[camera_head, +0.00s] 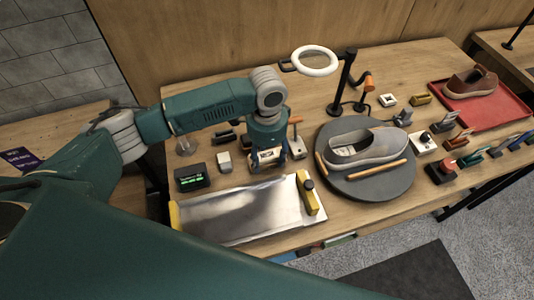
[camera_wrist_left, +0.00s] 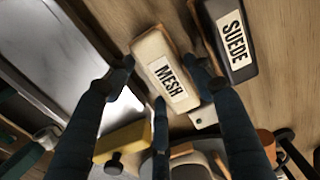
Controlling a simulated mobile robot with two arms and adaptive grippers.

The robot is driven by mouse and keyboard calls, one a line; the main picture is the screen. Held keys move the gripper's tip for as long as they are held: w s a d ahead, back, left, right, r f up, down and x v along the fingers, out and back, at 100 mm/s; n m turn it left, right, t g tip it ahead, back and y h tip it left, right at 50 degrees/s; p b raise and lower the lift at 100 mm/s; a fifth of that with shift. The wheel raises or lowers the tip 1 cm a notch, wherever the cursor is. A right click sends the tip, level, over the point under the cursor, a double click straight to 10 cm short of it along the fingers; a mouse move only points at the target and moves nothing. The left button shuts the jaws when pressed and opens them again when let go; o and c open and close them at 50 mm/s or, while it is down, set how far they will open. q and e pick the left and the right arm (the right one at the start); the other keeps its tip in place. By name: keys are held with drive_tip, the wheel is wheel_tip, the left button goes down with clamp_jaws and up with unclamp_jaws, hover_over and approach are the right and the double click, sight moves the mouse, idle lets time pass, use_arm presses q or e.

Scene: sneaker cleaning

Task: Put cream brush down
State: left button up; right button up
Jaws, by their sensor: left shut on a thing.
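The cream brush (camera_wrist_left: 154,48) has a white label reading MESH and lies between the fingers of my left gripper (camera_wrist_left: 165,76) in the left wrist view. The left gripper (camera_head: 268,164) is shut on it. In the head view it is low over the wooden table (camera_head: 345,222), behind the metal sheet, and a white label shows at its fingers. Whether the brush touches the table is hard to tell. A dark brush labelled SUEDE (camera_wrist_left: 230,38) is close beside the cream brush. My right gripper is not in view.
A shiny metal sheet (camera_head: 240,212) with yellow end blocks lies in front of the gripper. A dark turntable (camera_head: 385,187) with a grey sneaker (camera_head: 365,149) stands to the right. A black box with a green display (camera_head: 191,178) is to the left. A red tray (camera_head: 505,112) is farther right.

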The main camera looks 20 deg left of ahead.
sight(267, 160)
use_arm(q)
drive_tip(key=shift+f, duration=0.2)
drive_tip(key=o, duration=1)
drive_tip(key=shift+s, duration=0.1)
drive_tip(key=shift+f+b, duration=0.25)
drive_tip(key=shift+b, duration=0.35)
drive_tip(key=shift+f+b, duration=0.25)
drive_tip(key=shift+b, duration=0.35)
drive_tip(key=r, duration=0.5)
drive_tip(key=r+b, duration=0.1)
drive_tip(key=r, duration=0.4)
drive_tip(key=shift+s+d+r+b, duration=0.1)
drive_tip(key=shift+s+r+b, duration=0.1)
drive_tip(key=shift+b, duration=0.1)
drive_tip(key=shift+r, duration=0.55)
